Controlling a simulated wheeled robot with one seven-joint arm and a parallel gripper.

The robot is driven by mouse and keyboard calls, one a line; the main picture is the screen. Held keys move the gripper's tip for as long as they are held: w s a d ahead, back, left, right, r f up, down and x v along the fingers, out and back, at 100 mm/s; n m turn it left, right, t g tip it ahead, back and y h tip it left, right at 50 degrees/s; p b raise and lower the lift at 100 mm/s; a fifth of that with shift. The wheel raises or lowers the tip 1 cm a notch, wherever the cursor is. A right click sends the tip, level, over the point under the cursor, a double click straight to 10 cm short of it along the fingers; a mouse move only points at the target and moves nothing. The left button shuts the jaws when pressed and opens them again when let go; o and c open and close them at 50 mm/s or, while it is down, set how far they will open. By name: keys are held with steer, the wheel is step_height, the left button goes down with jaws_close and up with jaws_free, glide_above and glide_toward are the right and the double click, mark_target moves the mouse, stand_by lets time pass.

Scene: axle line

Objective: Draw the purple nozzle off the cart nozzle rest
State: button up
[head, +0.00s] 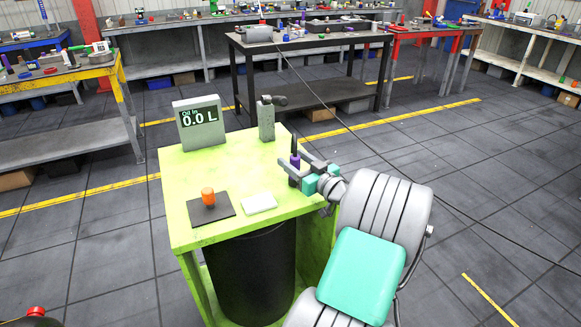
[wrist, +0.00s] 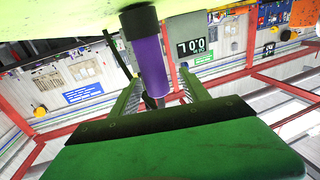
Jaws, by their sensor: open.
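The purple nozzle (head: 295,160) stands upright on the green cart (head: 240,168), near its right edge, with its dark tip pointing up. In the wrist view the purple nozzle (wrist: 151,68) shows large, with a black collar at the end by the cart top. My gripper (head: 299,170) is open at the nozzle. In the wrist view its two fingers lie on either side of the nozzle, with a gap visible at least on the right. The nozzle rest is mostly hidden behind the gripper, and I cannot make out its shape.
A grey display (head: 200,124) reading 0.0 L and a grey post (head: 266,120) stand at the cart's back. An orange knob (head: 208,196) on a dark pad and a white block (head: 259,203) lie in front. A dark workbench (head: 310,42) stands behind, with clear floor between.

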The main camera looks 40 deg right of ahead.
steer(key=w, duration=0.3)
steer(key=shift+w+d+p, duration=0.25)
steer(key=shift+d+p, duration=0.05)
steer(key=shift+d, duration=0.05)
jaws_close()
stand_by(0.4)
